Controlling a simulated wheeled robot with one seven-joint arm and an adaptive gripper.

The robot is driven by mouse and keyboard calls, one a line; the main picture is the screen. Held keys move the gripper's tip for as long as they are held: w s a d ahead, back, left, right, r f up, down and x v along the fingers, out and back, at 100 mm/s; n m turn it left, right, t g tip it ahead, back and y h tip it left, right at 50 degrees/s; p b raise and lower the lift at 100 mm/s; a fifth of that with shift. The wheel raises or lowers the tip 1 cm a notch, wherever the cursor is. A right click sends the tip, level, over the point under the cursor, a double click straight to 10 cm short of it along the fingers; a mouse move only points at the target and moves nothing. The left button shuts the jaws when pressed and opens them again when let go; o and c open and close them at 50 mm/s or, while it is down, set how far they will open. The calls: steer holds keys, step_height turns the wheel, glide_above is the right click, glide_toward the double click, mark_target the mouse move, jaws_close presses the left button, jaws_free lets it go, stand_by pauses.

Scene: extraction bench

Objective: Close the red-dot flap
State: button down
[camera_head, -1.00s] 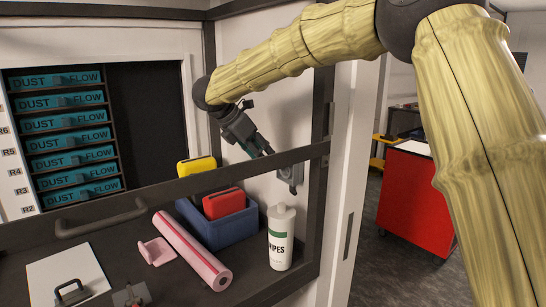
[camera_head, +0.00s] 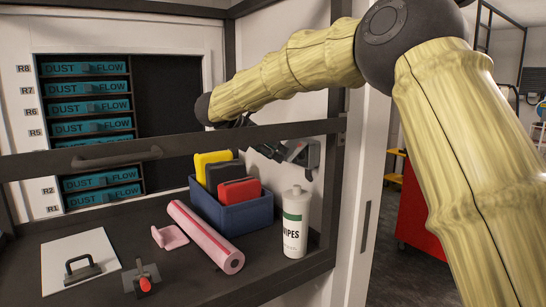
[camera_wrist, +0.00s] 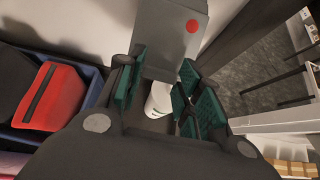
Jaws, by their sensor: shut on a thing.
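The grey flap (camera_wrist: 172,45) with a red dot (camera_wrist: 192,26) shows at the top of the wrist view. My gripper (camera_wrist: 165,85) has its green-padded fingers on either side of the flap's near end and is shut on it. In the head view, my gripper (camera_head: 268,149) is behind the dark crossbar, by the right side wall. The grey flap part (camera_head: 302,152) shows at its tip; the red dot cannot be seen there. The crossbar hides part of my gripper, so the flap's exact angle is unclear.
A dark crossbar (camera_head: 226,138) runs in front of my gripper. Below stand a blue bin (camera_head: 246,217) with yellow, black and red cases, and a white wipes bottle (camera_head: 294,232). A pink roll (camera_head: 205,237) and a white board (camera_head: 62,268) lie on the bench.

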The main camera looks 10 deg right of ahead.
steer(key=shift+f+b, duration=0.6)
steer(key=shift+f, duration=0.2)
steer(key=c, duration=1)
jaws_free()
steer(key=shift+a, duration=0.1)
steer(key=shift+o, duration=0.2)
steer(key=shift+r, duration=0.15)
steer(key=shift+r, duration=0.1)
steer(key=v, duration=1.1)
steer(key=shift+s+a+r, duration=0.2)
steer(key=shift+s+a, duration=0.05)
steer(key=shift+a, duration=0.05)
steer(key=shift+c, duration=0.2)
